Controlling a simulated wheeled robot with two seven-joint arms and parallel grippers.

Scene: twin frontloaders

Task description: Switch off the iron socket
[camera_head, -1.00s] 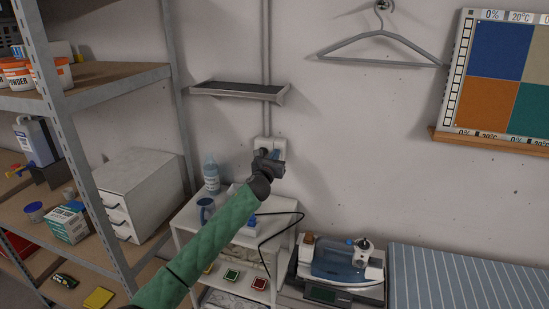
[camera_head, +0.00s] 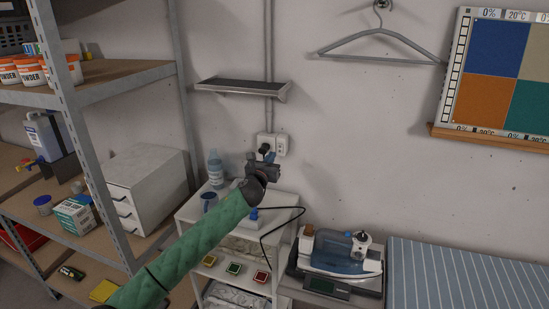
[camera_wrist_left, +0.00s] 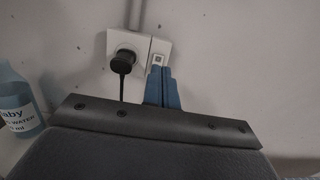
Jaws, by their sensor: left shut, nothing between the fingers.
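The iron socket (camera_head: 281,143) is a white wall plate above the small white shelf unit. In the left wrist view the socket (camera_wrist_left: 112,40) has a black plug (camera_wrist_left: 124,60) in its left part and a small switch (camera_wrist_left: 158,58) on its right part. My left gripper (camera_head: 268,158) is shut and empty, just below and in front of the socket. Its blue fingers (camera_wrist_left: 162,88) show just under the switch; I cannot tell whether they touch the plate. The iron (camera_head: 340,251) stands at lower right. My right gripper is not in view.
A bottle (camera_head: 215,168) and a blue mug (camera_head: 209,200) stand on the white shelf unit (camera_head: 189,216) near my left arm. A wall shelf (camera_head: 243,88) hangs above. A metal rack (camera_head: 125,72) is at left.

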